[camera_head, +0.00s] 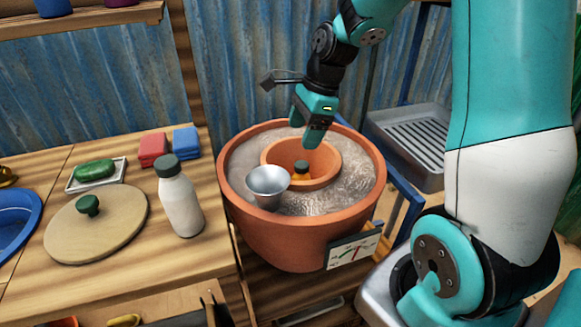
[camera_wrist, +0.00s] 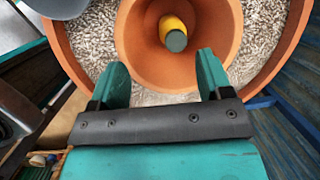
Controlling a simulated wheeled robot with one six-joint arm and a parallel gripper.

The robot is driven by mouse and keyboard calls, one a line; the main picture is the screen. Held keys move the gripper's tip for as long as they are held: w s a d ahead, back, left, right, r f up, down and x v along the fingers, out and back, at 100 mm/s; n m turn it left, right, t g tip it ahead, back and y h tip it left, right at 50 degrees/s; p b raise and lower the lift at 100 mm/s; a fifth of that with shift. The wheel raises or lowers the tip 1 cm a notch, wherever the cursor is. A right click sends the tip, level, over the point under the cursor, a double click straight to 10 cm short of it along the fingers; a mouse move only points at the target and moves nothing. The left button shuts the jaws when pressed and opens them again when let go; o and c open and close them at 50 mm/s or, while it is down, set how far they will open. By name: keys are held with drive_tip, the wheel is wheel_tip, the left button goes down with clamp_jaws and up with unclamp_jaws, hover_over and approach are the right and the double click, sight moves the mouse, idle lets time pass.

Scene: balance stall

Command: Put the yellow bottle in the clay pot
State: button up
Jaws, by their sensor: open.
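The clay pot (camera_head: 256,226) is a big terracotta vessel with a smaller terracotta pot (camera_head: 330,151) set inside it and grey grainy filling between them. The yellow bottle (camera_head: 302,178) with a dark green cap is down inside the inner pot; the rim hides its lower part. In the wrist view the bottle (camera_wrist: 173,27) shows inside the inner pot with its cap towards me. My gripper (camera_head: 310,140) is above the inner pot. In the wrist view its two fingers (camera_wrist: 160,82) are spread apart with nothing between them, apart from the bottle.
A metal cup (camera_head: 268,186) sits on the filling at the pot's front left. A white bottle (camera_head: 180,198), round lid (camera_head: 118,228), soap dish (camera_head: 82,187), red sponge (camera_head: 153,149) and blue sponge (camera_head: 186,141) are on the wooden counter. A metal sink (camera_head: 415,140) is behind right.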

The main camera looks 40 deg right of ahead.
drive_tip(key=s+a+r+n, duration=0.3)
drive_tip(key=s+a+n, duration=0.1)
drive_tip(key=a+n, duration=0.3)
drive_tip(key=s+a+r+n, duration=0.3)
drive_tip(key=s+a+n, duration=0.2)
drive_tip(key=a+n, duration=0.2)
drive_tip(key=s+a+r+n+g+y, duration=0.1)
drive_tip(key=s+a+n, duration=0.5)
drive_tip(key=s+n, duration=0.5)
drive_tip(key=n, duration=0.3)
drive_tip(key=shift+a+r+g, duration=0.15)
drive_tip(key=shift+a+g, duration=0.05)
drive_tip(key=shift+g, duration=0.1)
